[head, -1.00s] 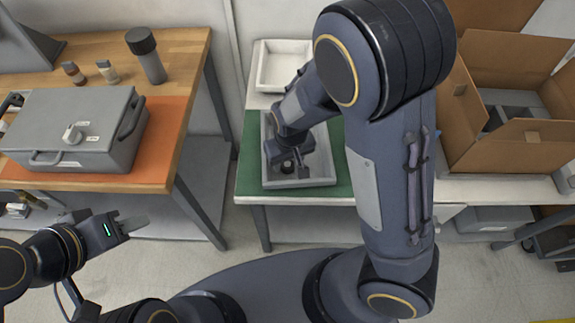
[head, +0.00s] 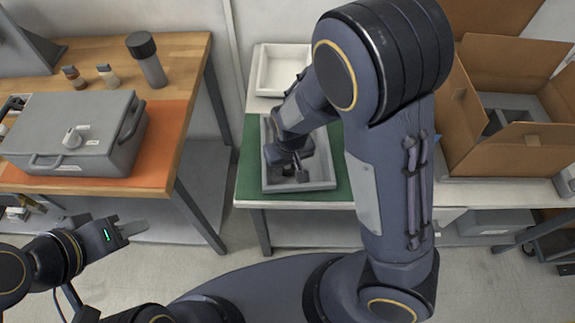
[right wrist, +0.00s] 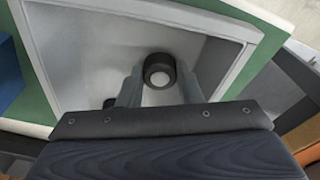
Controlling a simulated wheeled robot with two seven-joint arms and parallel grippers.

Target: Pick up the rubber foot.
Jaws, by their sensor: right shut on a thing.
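The rubber foot (right wrist: 160,71), a short dark ring with a pale centre, sits between the fingers of my right gripper (right wrist: 160,88) in the right wrist view. The gripper is shut on it, inside the grey tray (right wrist: 82,75). I cannot tell whether the foot touches the tray floor. A second small dark object (right wrist: 110,103) shows beside the left finger, partly hidden. In the head view my right gripper (head: 296,174) is over the tray (head: 322,184) and mostly hides the foot. My left gripper (head: 132,227) is away at the left above the floor; its finger gap is not clear.
The tray lies on a green mat (head: 249,176). A white tray (head: 262,72) stands behind it, and an open cardboard box (head: 505,151) at the right. A grey case (head: 65,145) rests on an orange mat on the wooden table at the left.

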